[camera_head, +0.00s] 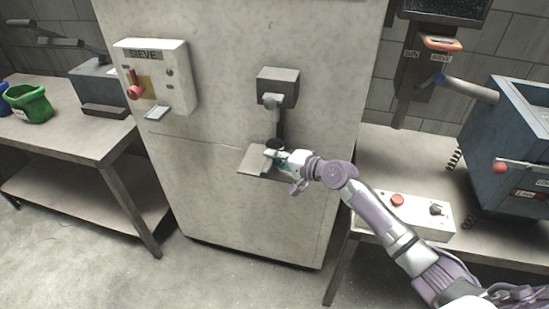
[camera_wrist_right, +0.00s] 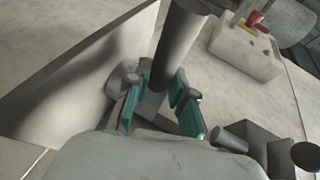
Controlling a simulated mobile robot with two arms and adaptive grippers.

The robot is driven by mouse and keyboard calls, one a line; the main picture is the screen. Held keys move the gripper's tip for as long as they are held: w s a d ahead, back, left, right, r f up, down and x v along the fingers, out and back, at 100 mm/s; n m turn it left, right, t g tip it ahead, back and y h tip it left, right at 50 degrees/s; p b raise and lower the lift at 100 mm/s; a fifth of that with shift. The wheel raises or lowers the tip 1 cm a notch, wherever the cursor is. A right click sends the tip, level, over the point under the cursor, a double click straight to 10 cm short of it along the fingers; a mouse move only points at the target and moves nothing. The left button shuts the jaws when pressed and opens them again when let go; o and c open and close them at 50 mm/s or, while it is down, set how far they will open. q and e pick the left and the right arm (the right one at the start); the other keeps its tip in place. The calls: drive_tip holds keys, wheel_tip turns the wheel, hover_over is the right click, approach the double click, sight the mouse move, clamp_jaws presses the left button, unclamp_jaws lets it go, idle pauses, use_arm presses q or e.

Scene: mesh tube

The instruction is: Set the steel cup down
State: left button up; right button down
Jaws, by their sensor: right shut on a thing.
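The steel cup (camera_head: 275,143) is a small dark, round shape at the small ledge (camera_head: 250,160) on the front of the tall cabinet. My right gripper (camera_head: 272,156) is shut on it. In the right wrist view, a dark grey cylinder (camera_wrist_right: 178,45), which looks like the cup, runs up from between the teal fingers (camera_wrist_right: 162,90). The fingers and hand hide part of the cup. I cannot tell whether its base touches the ledge. My left gripper is not in view.
A grey box (camera_head: 278,86) with a downward spout (camera_head: 278,122) is on the cabinet above the cup. The SIEVE panel (camera_head: 157,80) is to the left. Tables stand on both sides; the right one carries a button box (camera_head: 415,212) and a blue machine (camera_head: 510,145).

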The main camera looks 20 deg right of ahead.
drive_tip(key=shift+w, duration=0.1)
drive_tip(key=c, duration=1)
unclamp_jaws()
drive_tip(key=shift+f, duration=0.15)
drive_tip(key=shift+r, duration=0.3)
drive_tip(key=b+v, duration=0.1)
drive_tip(key=v, duration=1.1)
drive_tip(key=shift+f, duration=0.2)
